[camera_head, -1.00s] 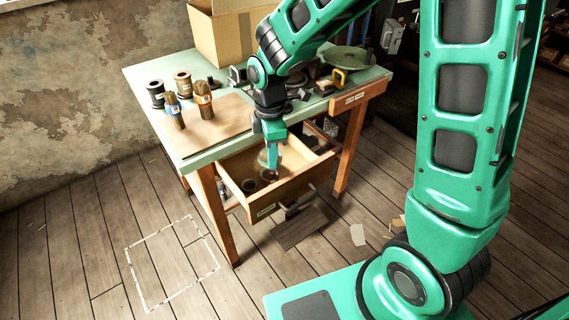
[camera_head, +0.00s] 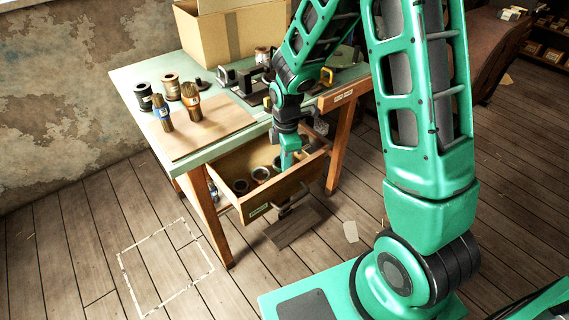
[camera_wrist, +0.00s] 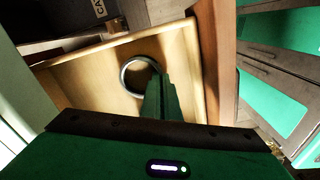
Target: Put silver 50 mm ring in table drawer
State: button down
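The silver ring (camera_wrist: 140,76) shows in the wrist view at the fingertips of my gripper (camera_wrist: 160,88), which overlap its right edge. My gripper looks shut on the ring's wall. In the head view my gripper (camera_head: 288,163) points down into the open table drawer (camera_head: 285,190), towards its right side, with the ring (camera_head: 277,163) just left of the fingers. Whether the ring touches the drawer floor I cannot tell. The drawer is pulled out under the green-topped table (camera_head: 136,76).
A dashed square (camera_head: 165,268) marks clear floor at left.

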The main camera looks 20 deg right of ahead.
jog(key=c, duration=2)
grip_release()
notch_tip(320, 180, up, 12)
jog(key=shift+r, duration=0.1)
jog(key=s+d+r+m, duration=0.4)
jog(key=s+d+m, duration=0.4)
jog(key=s, duration=0.1)
jog(key=s+d+r+m, duration=0.4)
jog(key=s+d+m, duration=0.4)
jog(key=s, duration=0.1)
jog(key=s+m, duration=0.2)
jog(key=s, duration=0.1)
jog(key=s+d+m, duration=0.1)
jog(key=s+m, duration=0.4)
jog(key=s, duration=0.2)
jog(key=shift+d+r, duration=0.25)
jog(key=shift+r, duration=0.1)
